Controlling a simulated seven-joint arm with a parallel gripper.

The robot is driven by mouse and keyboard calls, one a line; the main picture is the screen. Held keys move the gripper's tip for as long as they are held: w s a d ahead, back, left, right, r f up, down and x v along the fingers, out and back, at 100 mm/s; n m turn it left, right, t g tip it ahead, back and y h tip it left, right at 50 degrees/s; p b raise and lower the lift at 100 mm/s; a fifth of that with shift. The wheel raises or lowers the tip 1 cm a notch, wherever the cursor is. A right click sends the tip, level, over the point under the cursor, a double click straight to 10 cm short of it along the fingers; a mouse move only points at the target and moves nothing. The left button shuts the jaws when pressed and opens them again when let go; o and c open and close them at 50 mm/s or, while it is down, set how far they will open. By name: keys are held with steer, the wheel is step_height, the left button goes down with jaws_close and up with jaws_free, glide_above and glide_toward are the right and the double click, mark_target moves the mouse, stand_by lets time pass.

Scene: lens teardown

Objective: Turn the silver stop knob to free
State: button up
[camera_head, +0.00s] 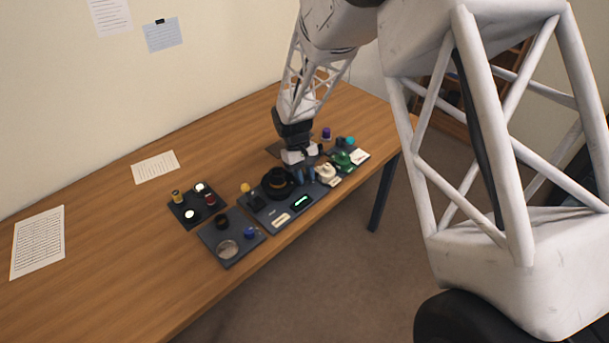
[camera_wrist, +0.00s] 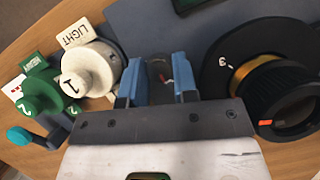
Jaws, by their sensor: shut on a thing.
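My gripper (camera_wrist: 158,88) points down at the dark panel, with its two blue fingers closed on the stop knob (camera_wrist: 160,72). The knob shows only as a small dark grey face with a red and white mark, and its sides are hidden by the fingers. In the head view my gripper (camera_head: 303,175) is over the panel, between the black lens and the white dial, and hides the knob. I cannot read the stop's setting.
The black lens (camera_wrist: 270,85) with a gold ring stands close right of my fingers. A white dial (camera_wrist: 88,72) marked 1 and a green dial (camera_wrist: 40,95) marked 2 are on the left. Trays of small parts (camera_head: 214,249) lie left of the panel. The left table is mostly clear.

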steer(key=o, duration=0.9)
steer(key=shift+m, duration=0.3)
